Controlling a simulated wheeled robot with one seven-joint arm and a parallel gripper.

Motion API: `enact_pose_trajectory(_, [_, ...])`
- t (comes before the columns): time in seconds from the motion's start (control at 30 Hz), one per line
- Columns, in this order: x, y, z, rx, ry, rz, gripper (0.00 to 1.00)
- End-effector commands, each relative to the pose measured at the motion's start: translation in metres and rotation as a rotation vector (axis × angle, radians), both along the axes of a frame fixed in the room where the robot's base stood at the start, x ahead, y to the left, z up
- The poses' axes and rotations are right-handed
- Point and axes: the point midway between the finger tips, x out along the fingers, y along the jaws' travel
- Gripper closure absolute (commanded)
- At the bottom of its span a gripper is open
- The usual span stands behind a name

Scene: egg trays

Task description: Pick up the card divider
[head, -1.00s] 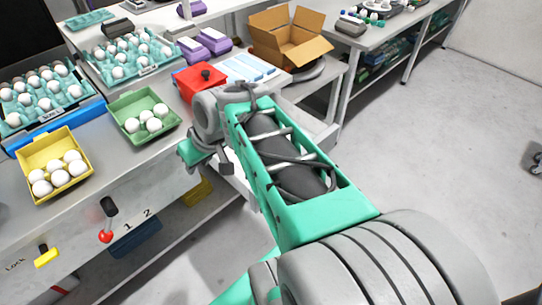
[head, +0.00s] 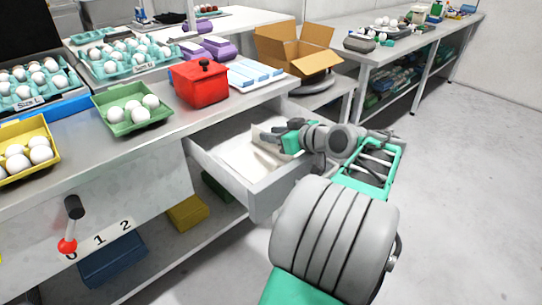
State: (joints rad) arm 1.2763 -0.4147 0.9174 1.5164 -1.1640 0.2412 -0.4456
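An open drawer (head: 270,200) sticks out from the front of the steel bench. Inside it lie flat white and cream pieces (head: 245,165). A beige upright piece (head: 268,136), which looks like the card divider, stands in the drawer beside my gripper (head: 284,140). My gripper points left over the drawer, with its teal end at or against the beige piece. The fingertips are too small and partly hidden, so I cannot tell whether they are open or shut on it.
A red box (head: 199,83) and blue-white packs (head: 254,73) stand on the bench above the drawer. A green carton (head: 132,107) and a yellow carton (head: 25,150) hold eggs. A cardboard box (head: 294,48) is behind. The floor at right is clear.

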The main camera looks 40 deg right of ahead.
Motion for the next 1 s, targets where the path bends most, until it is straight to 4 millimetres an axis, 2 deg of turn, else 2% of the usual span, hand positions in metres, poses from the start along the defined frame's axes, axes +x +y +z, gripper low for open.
enact_pose_trajectory(0.1, [0.0103,0.001,-0.0043,0.0,0.001,0.001,0.71])
enact_pose_trajectory(0.3, [0.0103,0.0006,-0.0036,0.0,0.001,-0.001,0.72])
enact_pose_trajectory(0.67, [0.0101,0.0006,-0.0035,0.0,0.001,-0.001,1.0])
enact_pose_trajectory(1.0, [0.01,0.0006,-0.0036,0.0,0.001,-0.001,1.0])
